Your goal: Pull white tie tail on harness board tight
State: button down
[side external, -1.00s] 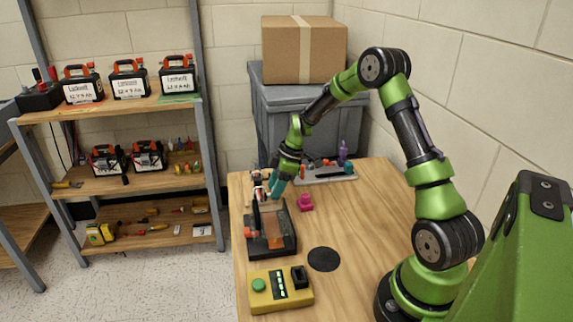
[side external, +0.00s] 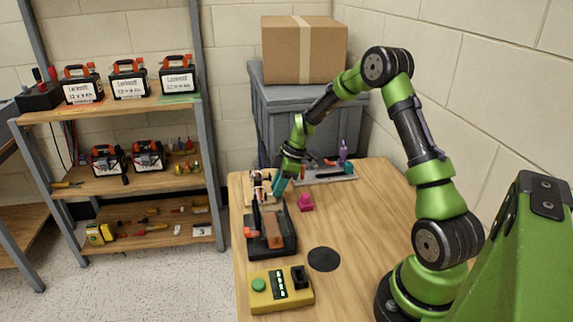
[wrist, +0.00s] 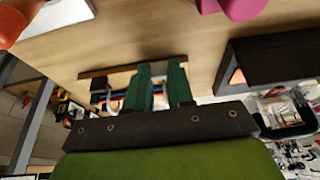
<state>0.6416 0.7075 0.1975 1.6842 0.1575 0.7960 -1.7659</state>
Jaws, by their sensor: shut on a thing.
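The harness board (side external: 250,196) is a pale wooden board at the far left edge of the workbench, partly hidden by parts standing on it and in front of it. In the wrist view the harness board (wrist: 93,80) shows edge-on past my fingers, with orange, blue and dark wires along it. My gripper (side external: 279,187) points down beside the board's right side, its teal fingers close together. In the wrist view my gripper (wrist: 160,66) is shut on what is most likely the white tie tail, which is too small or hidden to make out.
A black tray-like fixture (side external: 285,240) with an orange-brown block stands in front of the board. A magenta part (side external: 305,202) sits to its right. A grey tray of tools (side external: 325,177) lies behind. A yellow control box (side external: 280,290) is nearest.

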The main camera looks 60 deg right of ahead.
jog(key=shift+s+d, duration=0.9)
jog(key=c, duration=1)
grip_release()
jog(key=shift+c, duration=0.2)
jog(key=v, duration=0.7)
